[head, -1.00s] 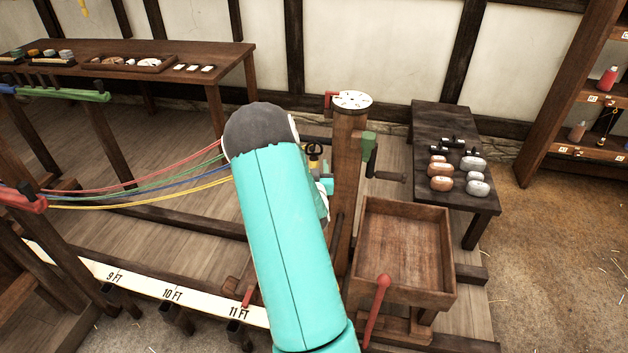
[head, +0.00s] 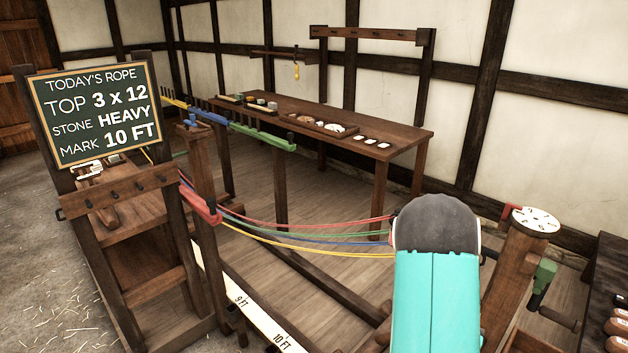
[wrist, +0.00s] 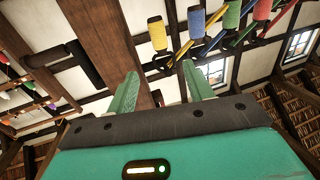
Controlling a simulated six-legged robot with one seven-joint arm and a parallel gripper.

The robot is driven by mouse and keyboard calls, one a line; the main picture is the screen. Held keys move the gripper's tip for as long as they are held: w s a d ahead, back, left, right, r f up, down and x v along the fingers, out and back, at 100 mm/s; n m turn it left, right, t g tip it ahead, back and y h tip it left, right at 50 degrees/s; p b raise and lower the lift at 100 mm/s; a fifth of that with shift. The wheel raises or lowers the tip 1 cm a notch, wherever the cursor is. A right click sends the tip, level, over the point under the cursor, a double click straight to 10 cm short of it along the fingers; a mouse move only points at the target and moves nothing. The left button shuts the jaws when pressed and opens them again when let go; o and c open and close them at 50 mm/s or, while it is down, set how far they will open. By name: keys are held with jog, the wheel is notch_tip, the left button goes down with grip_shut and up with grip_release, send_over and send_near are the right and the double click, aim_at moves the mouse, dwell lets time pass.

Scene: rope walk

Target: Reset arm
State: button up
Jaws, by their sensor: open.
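My gripper (wrist: 160,92) shows in the wrist view with its two green fingers apart and nothing between them. In that view it points up toward the ceiling beams and hanging coloured spools (wrist: 197,22). In the head view my teal arm with its dark rounded joint rises at the lower right, and my gripper is hidden. The arm overlaps the right ends of the red, green, blue and yellow strands (head: 310,241). A wooden post with a white dial (head: 536,220) stands right of the arm.
A chalkboard (head: 95,110) reads "TOP 3 x 12, STONE HEAVY, MARK 10 FT". A long wooden table (head: 330,115) with small items stands at the back. A white measuring strip (head: 262,322) runs along the floor. A dark bench (head: 612,275) is at the right edge.

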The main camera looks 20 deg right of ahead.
jog(key=w+a+r+n+y, duration=0.2)
jog(key=w+a+r+y, duration=0.35)
jog(key=a, duration=0.55)
jog(key=w+a+r+n+y, duration=0.2)
jog(key=w+a+r+y, duration=0.35)
jog(key=a, duration=0.45)
jog(key=s+a+r+n+g+y, duration=0.1)
jog(key=s+a+r+n+g, duration=0.1)
jog(key=s+a, duration=0.6)
jog(key=s+a+r+n+g+y, duration=0.2)
jog(key=s+a+r+n+g, duration=0.1)
jog(key=s+a+r, duration=0.4)
jog(key=s+a+n, duration=0.1)
jog(key=s+a, duration=0.1)
jog(key=a, duration=0.2)
jog(key=shift+s+n, duration=0.2)
jog(key=shift+n, duration=0.1)
jog(key=shift+s+d, duration=0.1)
